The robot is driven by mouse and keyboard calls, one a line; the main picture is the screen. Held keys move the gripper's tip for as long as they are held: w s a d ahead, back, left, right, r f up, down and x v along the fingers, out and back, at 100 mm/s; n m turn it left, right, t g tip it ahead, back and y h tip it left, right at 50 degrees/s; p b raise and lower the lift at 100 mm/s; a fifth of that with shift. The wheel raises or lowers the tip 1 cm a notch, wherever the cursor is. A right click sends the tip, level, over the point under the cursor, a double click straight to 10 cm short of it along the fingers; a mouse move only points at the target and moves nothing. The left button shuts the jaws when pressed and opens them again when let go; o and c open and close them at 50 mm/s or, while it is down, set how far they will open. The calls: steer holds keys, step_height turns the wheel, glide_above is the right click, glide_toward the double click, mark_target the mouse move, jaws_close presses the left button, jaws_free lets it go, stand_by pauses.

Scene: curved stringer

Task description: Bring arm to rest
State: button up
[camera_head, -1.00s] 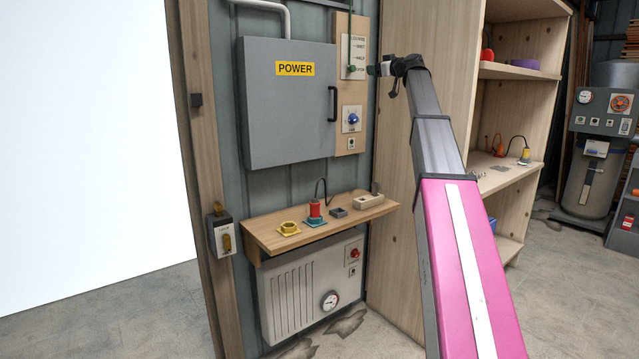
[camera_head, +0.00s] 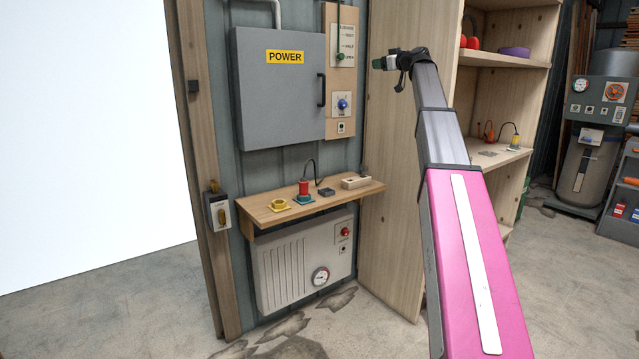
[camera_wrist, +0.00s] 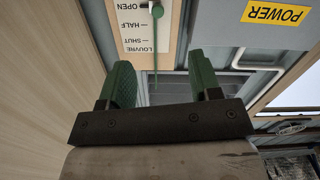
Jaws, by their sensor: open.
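My gripper (camera_head: 381,63) is at the end of my raised arm, to the right of the power box and in front of the wooden side panel. In the wrist view my gripper (camera_wrist: 160,88) shows two green fingers spread wide apart with nothing between them. The louvre panel (camera_head: 342,35) with its green knob (camera_head: 341,57) is to its left in the head view. In the wrist view the louvre knob (camera_wrist: 157,11) is beyond the fingers, near the OPEN label, apart from them.
The grey power box (camera_head: 280,90) is on the wall. Below it a wooden shelf (camera_head: 262,211) holds several small parts. A wooden shelf unit (camera_head: 395,180) stands close behind my arm. Open floor (camera_head: 100,310) lies at left.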

steer(key=s+a+f+m+g+h, duration=0.2)
steer(key=s+f, duration=0.3)
steer(key=f, duration=1.1)
steer(key=s+a+f+m+g+h, duration=0.1)
steer(key=s+a+f+g, duration=0.3)
steer(key=f, duration=1.2)
steer(key=s+f+m+g+h, duration=0.15)
steer(key=s+f, duration=0.55)
steer(key=f, duration=1)
steer(key=s+f+m+g+h, duration=0.2)
steer(key=s+f+g+h, duration=0.1)
steer(key=s+f, duration=1)
steer(key=s+f+m+g+h, duration=0.3)
steer(key=s+f, duration=1.1)
steer(key=s, duration=0.5)
steer(key=shift+s+d+f+g, duration=0.2)
steer(key=shift+s+f+g, duration=0.05)
steer(key=shift+s+g, duration=0.15)
